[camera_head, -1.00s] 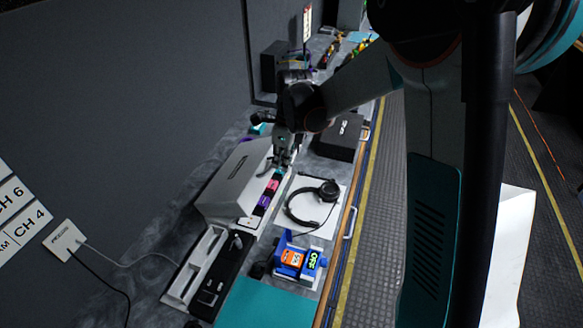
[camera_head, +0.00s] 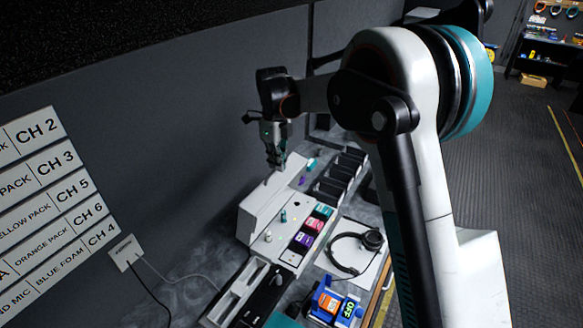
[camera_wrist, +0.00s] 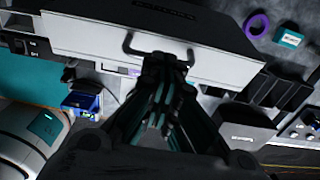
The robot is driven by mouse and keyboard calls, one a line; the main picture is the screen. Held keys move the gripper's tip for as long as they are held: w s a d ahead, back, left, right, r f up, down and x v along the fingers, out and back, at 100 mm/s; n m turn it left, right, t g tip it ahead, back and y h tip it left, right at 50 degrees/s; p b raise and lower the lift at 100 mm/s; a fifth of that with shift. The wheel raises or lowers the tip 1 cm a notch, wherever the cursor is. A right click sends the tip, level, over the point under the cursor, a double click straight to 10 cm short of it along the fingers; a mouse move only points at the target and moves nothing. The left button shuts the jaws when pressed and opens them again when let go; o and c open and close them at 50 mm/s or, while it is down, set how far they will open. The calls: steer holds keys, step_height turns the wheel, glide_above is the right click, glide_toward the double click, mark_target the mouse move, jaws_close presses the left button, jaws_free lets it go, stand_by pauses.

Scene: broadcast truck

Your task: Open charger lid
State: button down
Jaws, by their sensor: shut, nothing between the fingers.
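The charger (camera_head: 290,257) sits on the grey counter with several coloured packs in its front row. Its white lid (camera_head: 262,210) stands raised along the back edge, and small upright items show in the bay in front of it. My gripper (camera_head: 276,164) is above the lid's far upper end, fingers pointing down. In the wrist view the lid (camera_wrist: 90,38) fills the upper middle, with a dark handle (camera_wrist: 160,42). My gripper (camera_wrist: 168,72) is shut and empty there, its fingertips close to the handle. I cannot tell whether they touch it.
Headphones (camera_head: 350,262) lie on a white mat right of the charger. A blue holder with orange and blue packs (camera_head: 338,305) is nearer. Black slots (camera_head: 340,172) stand beyond the charger. A wall with channel labels (camera_head: 50,190) rises at left.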

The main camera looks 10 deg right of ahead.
steer(key=shift+w+a, duration=0.8)
steer(key=shift+a, duration=0.3)
steer(key=shift+d+r, duration=0.1)
